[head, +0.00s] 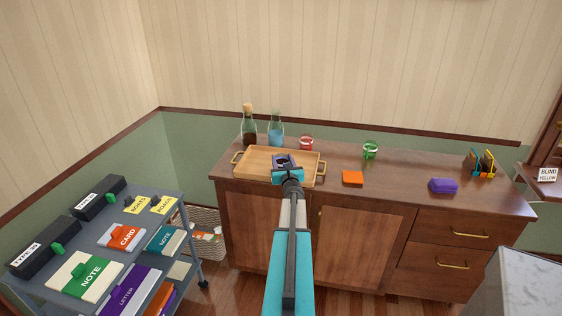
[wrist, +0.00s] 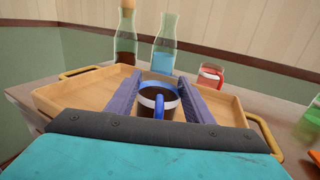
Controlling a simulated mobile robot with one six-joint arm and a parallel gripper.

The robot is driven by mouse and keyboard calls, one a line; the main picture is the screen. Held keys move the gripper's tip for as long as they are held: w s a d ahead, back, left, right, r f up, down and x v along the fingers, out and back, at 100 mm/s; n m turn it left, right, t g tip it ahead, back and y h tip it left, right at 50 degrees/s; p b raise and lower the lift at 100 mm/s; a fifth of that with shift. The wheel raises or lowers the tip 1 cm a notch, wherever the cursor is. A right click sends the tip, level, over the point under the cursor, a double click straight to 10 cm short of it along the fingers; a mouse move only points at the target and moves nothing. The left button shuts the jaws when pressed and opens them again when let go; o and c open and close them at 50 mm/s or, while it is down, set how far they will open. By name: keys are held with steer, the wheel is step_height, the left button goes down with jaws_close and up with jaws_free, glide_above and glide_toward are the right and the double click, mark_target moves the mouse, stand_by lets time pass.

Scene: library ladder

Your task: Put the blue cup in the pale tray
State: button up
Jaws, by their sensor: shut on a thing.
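The blue cup (wrist: 158,100), with a pale band, a blue handle and dark contents or a dark inside, stands upright between the two fingers of my gripper (wrist: 160,92) in the wrist view. My gripper (head: 285,161) is shut on it, and in the head view the fingers mostly hide the cup. The pale wooden tray (head: 250,160) with brass handles lies on the cabinet top; it also shows in the wrist view (wrist: 75,95). The cup is within the tray's outline; I cannot tell whether it touches the tray floor.
A dark bottle (head: 249,130) and a blue bottle (head: 276,132) stand behind the tray. A red cup (head: 306,142) is close to its back right corner. A green cup (head: 370,150), an orange block (head: 352,177) and a purple block (head: 443,186) are farther right. A cart (head: 75,245) stands left.

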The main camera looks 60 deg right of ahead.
steer(key=shift+f+b, duration=0.2)
steer(key=shift+b, duration=0.15)
steer(key=o, duration=1.1)
steer(key=shift+o, duration=0.2)
steer(key=shift+r+p, duration=0.25)
steer(key=shift+p, duration=0.15)
steer(key=shift+s+a+f, duration=0.1)
steer(key=shift+s+a, duration=0.1)
steer(key=shift+a, duration=0.05)
steer(key=b+v, duration=0.3)
steer(key=v, duration=0.8)
steer(key=shift+s+a, duration=0.15)
steer(key=shift+a, duration=0.05)
